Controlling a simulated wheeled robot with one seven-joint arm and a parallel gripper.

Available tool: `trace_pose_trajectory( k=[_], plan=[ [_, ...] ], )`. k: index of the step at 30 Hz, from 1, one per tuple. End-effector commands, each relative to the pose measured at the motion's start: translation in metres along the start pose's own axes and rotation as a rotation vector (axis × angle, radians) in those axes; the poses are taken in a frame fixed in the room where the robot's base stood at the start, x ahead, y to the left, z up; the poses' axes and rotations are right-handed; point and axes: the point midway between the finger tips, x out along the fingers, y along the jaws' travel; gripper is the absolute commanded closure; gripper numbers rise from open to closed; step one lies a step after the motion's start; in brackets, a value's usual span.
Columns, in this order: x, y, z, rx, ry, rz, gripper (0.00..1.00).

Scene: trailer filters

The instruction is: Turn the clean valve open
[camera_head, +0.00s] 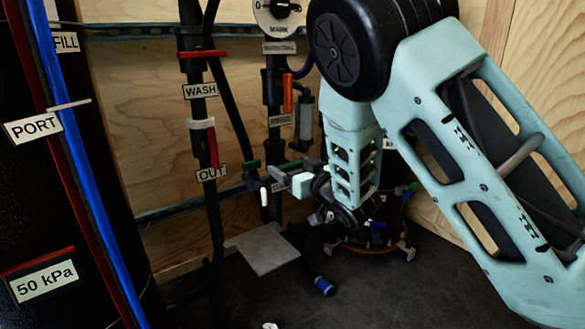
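No label reading "clean" is legible in the head view. A green valve handle (288,165) is on the piping near the middle, close to my gripper. I cannot tell whether it is the clean valve. A small label (279,187) beside it is partly covered and unreadable. My gripper (272,182) points left from my wrist, at the dark vertical pipe (272,146).
Red handles mark the WASH valve (203,54) and OUT valve (214,150). An orange handle (287,95) and a dial (279,16) are above my gripper. A dark tank (60,190) with hoses stands left. A grey plate (263,249) and blue cylinder (324,286) lie on the floor.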

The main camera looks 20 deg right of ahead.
Motion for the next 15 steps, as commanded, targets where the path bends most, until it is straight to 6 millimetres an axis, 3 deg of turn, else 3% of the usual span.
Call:
trace_pose_trajectory(
  k=[8,15],
  plan=[
    [-0.0002,0.0000,-0.0006,-0.054,0.000,0.000,0.43],
    [-0.0003,-0.0011,-0.0013,-0.208,-0.001,0.000,0.43]
  ],
)
